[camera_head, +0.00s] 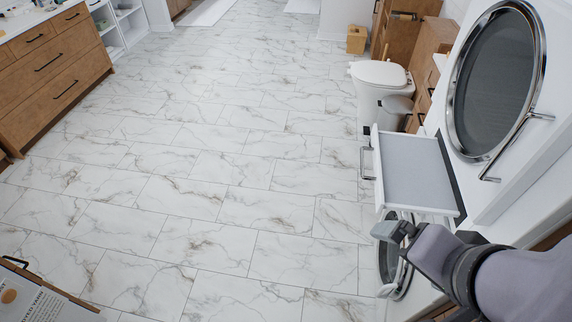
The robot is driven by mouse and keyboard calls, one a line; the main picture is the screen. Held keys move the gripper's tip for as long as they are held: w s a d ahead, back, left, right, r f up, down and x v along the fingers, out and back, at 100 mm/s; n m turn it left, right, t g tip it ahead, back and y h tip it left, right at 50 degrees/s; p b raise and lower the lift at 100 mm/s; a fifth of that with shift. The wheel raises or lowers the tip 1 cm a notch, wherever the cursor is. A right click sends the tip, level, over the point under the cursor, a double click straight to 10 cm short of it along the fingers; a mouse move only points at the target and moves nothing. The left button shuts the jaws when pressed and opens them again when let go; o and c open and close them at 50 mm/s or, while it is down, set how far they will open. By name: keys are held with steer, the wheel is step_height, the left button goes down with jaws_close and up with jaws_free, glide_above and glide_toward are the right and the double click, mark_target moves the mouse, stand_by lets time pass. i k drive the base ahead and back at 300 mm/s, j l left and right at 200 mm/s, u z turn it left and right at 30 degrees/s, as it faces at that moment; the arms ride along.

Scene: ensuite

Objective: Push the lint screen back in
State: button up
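The lint screen (416,172) is a flat grey panel in a white frame, pulled out from the white machine below the upper round door. Its metal handle (366,164) is on its left front edge. My gripper (388,232) is just below and in front of the screen's near corner, with my arm coming in from the lower right. The gripper looks apart from the handle. Its fingers are seen from the side and partly overlap, so I cannot tell whether they are open or shut. No object shows in them.
The upper round door (496,82) has a chrome rim and handle. A lower round door (393,262) is partly hidden behind my gripper. A toilet (379,76) stands beyond the screen. A wooden cabinet (50,68) is at far left. The marble floor (200,180) between is clear.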

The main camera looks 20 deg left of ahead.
mark_target(410, 173)
steer(key=u, duration=0.25)
steer(key=i+j, duration=0.15)
steer(key=j, duration=0.2)
steer(key=i+j, duration=0.2)
steer(key=j, duration=0.15)
steer(key=i+j, duration=0.15)
steer(key=j, duration=0.25)
